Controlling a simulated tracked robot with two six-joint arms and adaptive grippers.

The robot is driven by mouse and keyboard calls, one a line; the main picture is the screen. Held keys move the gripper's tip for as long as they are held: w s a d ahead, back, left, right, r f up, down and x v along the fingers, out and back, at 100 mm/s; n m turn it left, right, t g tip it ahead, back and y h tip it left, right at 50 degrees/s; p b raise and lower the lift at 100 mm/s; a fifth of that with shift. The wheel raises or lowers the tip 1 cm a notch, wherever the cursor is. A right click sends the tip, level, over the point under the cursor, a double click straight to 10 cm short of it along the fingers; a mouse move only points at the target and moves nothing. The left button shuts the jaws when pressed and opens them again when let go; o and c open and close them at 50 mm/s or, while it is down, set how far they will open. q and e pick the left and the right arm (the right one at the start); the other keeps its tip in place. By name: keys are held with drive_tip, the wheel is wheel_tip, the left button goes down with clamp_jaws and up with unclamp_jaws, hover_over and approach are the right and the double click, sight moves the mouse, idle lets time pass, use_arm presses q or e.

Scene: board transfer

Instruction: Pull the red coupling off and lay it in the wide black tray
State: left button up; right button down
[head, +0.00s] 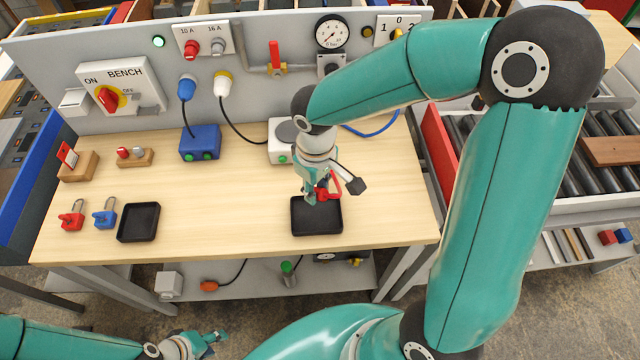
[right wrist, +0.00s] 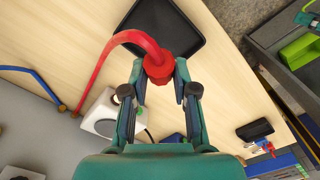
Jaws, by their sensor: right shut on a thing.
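The red coupling (right wrist: 158,68) is between the fingertips of my right gripper (right wrist: 157,88), which is shut on it. A curved red hose (right wrist: 120,37) runs from it to the left in the right wrist view. In the head view the coupling (head: 324,192) and my right gripper (head: 314,190) are over the black tray (head: 316,228) at the bench's front middle. The same tray (right wrist: 185,22) lies beyond the coupling in the right wrist view. A second, smaller-looking black tray (head: 138,222) stands further left. My left gripper (head: 212,340) is low, in front of the bench; its fingers are too small to judge.
Red (head: 72,214) and blue (head: 105,212) padlocks stand left of the smaller tray. A blue box (head: 200,142) and a white box (head: 281,140) with cables stand behind. The wooden bench top (head: 225,205) is clear between the trays.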

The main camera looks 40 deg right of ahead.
sight(316, 190)
drive_tip(key=shift+f+b, duration=0.25)
drive_tip(key=shift+b, duration=0.15)
wheel_tip(316, 190, down, 7)
drive_tip(key=b, duration=0.6)
drive_tip(key=shift+w+r, duration=0.15)
drive_tip(key=c, duration=0.8)
unclamp_jaws()
wheel_tip(316, 190, up, 12)
drive_tip(key=shift+a, duration=0.1)
